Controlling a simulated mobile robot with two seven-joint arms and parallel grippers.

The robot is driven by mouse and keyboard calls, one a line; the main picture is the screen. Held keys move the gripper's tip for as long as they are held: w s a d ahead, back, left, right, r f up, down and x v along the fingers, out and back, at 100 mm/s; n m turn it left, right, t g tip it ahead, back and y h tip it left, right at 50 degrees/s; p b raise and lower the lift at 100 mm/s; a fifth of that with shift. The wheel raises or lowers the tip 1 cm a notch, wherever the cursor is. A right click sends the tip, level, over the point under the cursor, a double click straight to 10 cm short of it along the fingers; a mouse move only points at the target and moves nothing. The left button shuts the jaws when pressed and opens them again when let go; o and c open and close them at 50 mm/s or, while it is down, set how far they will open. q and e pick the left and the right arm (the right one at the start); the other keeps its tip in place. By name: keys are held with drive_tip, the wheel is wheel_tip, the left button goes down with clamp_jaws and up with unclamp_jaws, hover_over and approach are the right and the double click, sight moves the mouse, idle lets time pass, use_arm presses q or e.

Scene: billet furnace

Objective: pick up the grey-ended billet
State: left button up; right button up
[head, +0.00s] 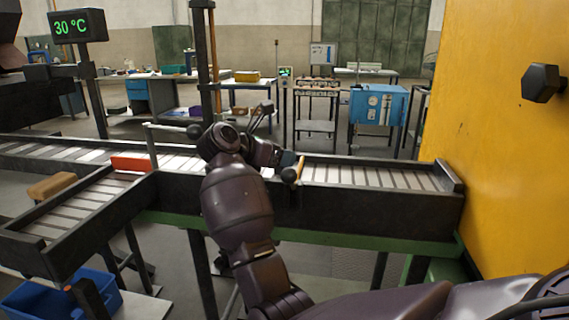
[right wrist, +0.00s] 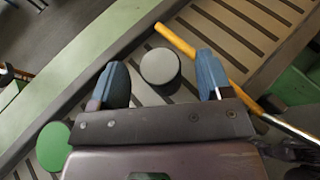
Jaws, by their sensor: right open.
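The grey-ended billet (right wrist: 160,66) shows in the right wrist view as a short dark cylinder with its round grey end facing the camera. It is over the slatted conveyor. My right gripper (right wrist: 161,82) is open, with one blue fingertip on each side of the billet and a gap to each. In the head view my right gripper (head: 286,159) is over the conveyor, mostly hidden by my own arm. I cannot clearly make out the billet there. My left gripper is not in view.
A yellow-handled rod (right wrist: 176,40) lies close beside the billet and passes by the right fingertip. A green round end (right wrist: 52,147) shows left of the gripper. The conveyor (head: 375,178) has raised dark side walls. A yellow wall (head: 500,130) stands at right; a blue bin (head: 35,300) sits lower left.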

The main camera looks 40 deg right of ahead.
drive_tip(key=shift+c, duration=0.5)
drive_tip(key=shift+r, duration=0.1)
clamp_jaws()
